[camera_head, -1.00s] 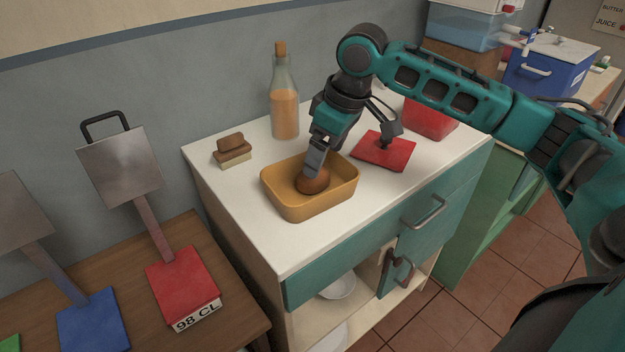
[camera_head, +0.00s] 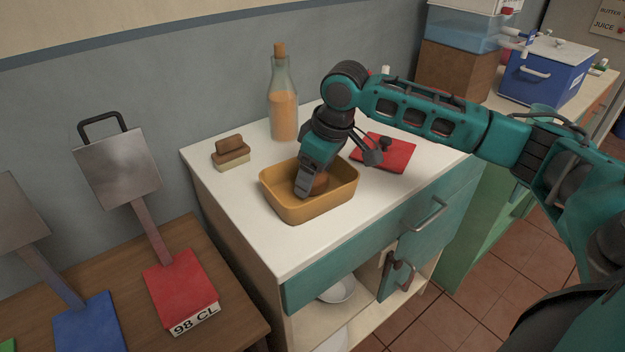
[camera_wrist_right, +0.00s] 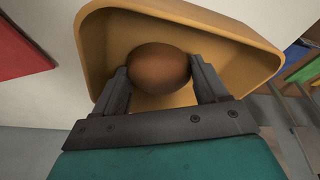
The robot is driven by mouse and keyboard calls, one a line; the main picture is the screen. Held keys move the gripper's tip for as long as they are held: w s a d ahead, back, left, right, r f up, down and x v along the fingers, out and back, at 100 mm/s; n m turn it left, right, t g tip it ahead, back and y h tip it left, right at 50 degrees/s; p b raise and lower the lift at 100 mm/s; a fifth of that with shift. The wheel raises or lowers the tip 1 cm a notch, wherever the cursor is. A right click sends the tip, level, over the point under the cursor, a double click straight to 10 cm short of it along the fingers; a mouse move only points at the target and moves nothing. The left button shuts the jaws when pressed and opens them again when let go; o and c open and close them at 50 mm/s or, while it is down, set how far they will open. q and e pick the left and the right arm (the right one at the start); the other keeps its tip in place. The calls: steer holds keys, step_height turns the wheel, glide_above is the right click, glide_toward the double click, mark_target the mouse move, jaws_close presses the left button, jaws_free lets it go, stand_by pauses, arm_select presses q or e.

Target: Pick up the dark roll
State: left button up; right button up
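The dark roll (camera_head: 321,182), brown and rounded, lies in the yellow-orange tray (camera_head: 338,200) on the white counter. My right gripper (camera_head: 303,194) reaches down into the tray, and a finger hides part of the roll in the head view. In the right wrist view the roll (camera_wrist_right: 159,68) sits between the two dark fingers (camera_wrist_right: 160,80), one on each side. Its edges meet or nearly meet the fingertips; I cannot tell whether they press on it. The tray wall (camera_wrist_right: 97,40) curves around them. My left gripper is not in view.
A corked bottle (camera_head: 283,105) stands behind the tray. A brown-and-cream block (camera_head: 231,153) sits to the left, and a red flat item (camera_head: 388,153) to the right. The counter's front left is clear. Coloured boards with metal plates rest on the lower wooden table (camera_head: 140,325).

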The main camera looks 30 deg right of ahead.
steer(key=c, duration=0.4)
steer(key=shift+r, duration=0.15)
